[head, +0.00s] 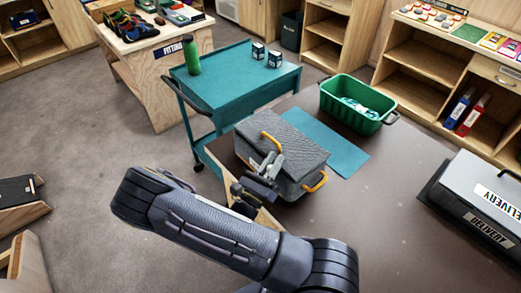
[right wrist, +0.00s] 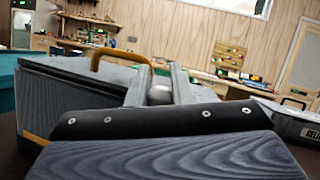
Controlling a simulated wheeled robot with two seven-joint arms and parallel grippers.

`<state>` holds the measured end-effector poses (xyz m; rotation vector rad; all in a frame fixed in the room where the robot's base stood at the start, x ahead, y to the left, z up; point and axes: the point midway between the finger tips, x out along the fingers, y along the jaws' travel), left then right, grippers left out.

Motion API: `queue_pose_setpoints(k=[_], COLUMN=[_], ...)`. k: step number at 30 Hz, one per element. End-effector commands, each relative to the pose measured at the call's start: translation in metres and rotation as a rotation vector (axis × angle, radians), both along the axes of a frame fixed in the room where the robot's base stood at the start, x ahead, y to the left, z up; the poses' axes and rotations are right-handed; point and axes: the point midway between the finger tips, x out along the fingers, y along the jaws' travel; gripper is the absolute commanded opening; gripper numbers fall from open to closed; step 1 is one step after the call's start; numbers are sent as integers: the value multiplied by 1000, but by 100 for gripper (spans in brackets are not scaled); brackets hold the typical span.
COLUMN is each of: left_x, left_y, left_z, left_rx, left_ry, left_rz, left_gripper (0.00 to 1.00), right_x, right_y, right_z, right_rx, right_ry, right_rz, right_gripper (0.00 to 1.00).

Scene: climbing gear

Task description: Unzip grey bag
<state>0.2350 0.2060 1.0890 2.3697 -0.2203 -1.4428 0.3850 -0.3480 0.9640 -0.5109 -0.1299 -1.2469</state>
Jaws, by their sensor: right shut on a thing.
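The lid looks closed. My left gripper is not in view.
A green crate (head: 350,98) stands behind the bag, beside a teal mat (head: 338,152). A teal cart (head: 232,75) with a green bottle and two small boxes is at the back left. A grey delivery case (head: 480,195) lies at the right. The table's near right is clear.

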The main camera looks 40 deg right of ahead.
Motion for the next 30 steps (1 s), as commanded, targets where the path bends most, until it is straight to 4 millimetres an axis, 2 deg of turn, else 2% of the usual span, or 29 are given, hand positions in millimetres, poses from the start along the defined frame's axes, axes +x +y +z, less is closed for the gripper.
queue_pose_setpoints(k=[6, 18, 19, 23, 30], left_x=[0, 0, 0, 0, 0], left_y=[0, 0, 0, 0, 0], left_z=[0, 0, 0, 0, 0], left_rx=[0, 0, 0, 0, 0], left_ry=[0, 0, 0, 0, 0], left_rz=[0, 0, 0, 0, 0], left_gripper=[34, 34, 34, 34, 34], right_x=[-21, -24, -24, -24, -24], right_y=[-1, -2, -2, -2, -2], right_z=[-2, -2, -2, -2, -1], right_rx=[2, 4, 4, 3, 2], right_ry=[5, 2, 2, 2, 1], right_rz=[1, 1, 1, 1, 0], right_gripper=[0, 0, 24, 41, 41])
